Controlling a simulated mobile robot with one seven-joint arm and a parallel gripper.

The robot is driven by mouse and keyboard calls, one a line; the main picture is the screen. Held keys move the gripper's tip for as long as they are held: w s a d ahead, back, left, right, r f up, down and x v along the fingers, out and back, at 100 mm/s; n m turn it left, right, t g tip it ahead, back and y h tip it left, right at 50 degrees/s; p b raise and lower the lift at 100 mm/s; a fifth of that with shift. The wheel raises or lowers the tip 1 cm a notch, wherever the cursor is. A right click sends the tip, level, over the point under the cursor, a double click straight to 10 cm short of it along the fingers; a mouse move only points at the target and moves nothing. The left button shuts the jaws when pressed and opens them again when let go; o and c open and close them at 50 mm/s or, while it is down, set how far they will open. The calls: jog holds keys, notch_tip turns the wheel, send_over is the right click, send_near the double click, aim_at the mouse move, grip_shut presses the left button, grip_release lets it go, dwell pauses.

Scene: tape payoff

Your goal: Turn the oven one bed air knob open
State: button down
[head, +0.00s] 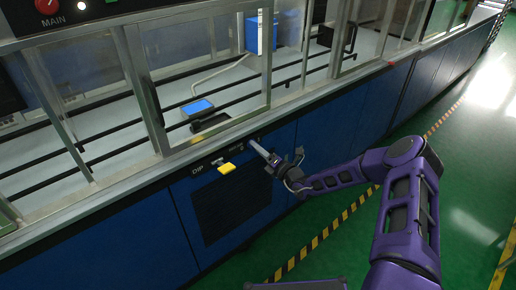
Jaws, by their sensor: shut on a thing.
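My gripper (262,152) is at the blue front panel of the machine, just below the metal sill. Its tip reaches the panel right of a yellow handle or tab (227,168). It is shut on a small knob at the panel, which the fingers hide. The knob's turn angle and label cannot be read. A "DIP" label (198,170) and small dark print (236,149) sit on the panel to the left of my gripper.
Below the panel is a dark grille (230,205). Above the sill stand glazed metal frames (140,85) with dark rails, and a small blue-screened device (198,106) behind them. A red MAIN knob (46,6) is top left. Green floor (345,240) with yellow-black tape is open at right.

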jog(key=shift+f+m, duration=0.1)
jog(key=shift+m, duration=2)
jog(key=c, duration=0.5)
grip_release()
jog(key=shift+s, duration=0.1)
jog(key=p+v, duration=0.1)
jog(key=v, duration=1.6)
jog(key=shift+s, duration=0.2)
jog(key=shift+a, duration=0.1)
